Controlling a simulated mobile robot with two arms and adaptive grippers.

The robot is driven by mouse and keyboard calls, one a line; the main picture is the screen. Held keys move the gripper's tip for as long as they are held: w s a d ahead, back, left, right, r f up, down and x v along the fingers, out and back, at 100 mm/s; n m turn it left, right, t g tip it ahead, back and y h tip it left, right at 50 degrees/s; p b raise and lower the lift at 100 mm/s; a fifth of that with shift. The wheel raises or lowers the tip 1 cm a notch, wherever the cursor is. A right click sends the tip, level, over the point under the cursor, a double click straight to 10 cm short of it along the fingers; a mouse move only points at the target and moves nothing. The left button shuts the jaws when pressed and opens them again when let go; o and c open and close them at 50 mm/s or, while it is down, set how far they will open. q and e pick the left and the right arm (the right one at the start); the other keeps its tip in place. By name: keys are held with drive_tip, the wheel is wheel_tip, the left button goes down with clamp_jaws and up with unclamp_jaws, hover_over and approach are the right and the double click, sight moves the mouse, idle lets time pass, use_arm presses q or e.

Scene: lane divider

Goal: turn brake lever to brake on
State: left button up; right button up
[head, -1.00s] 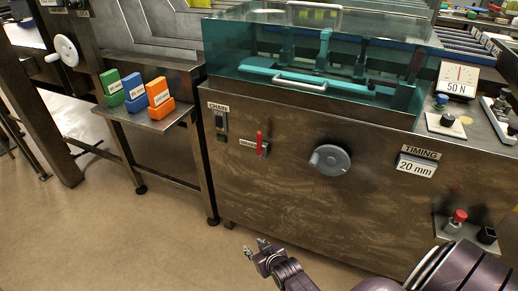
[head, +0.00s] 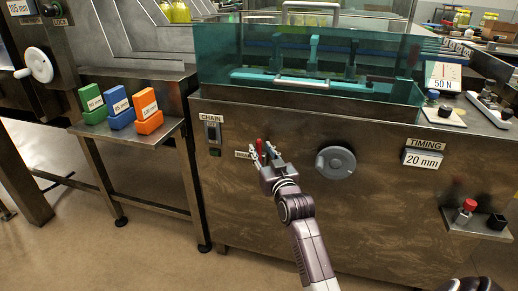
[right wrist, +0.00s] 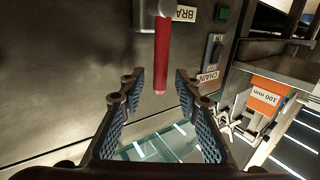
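The red brake lever (head: 259,146) stands upright on the front panel of the steel machine, beside the partly covered brake label (head: 242,154). My right gripper (head: 266,154) is in front of the lever and open. In the right wrist view, which shows the labels upside down, the red lever (right wrist: 162,58) extends from a grey hub (right wrist: 152,14). Its free end appears between the two open fingers (right wrist: 160,82), with gaps on both sides. I cannot tell how deep it sits between them. My left gripper is not in view.
A chain switch (head: 212,131) and green button (head: 215,152) are left of the lever. A grey knob (head: 336,162) is to its right. A side shelf (head: 150,137) holds green, blue and orange blocks. A teal guard (head: 310,88) is above the panel.

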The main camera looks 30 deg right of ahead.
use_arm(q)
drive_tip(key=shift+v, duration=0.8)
use_arm(e)
drive_tip(key=shift+x, duration=1.4)
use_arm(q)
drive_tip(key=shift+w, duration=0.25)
use_arm(e)
clamp_jaws()
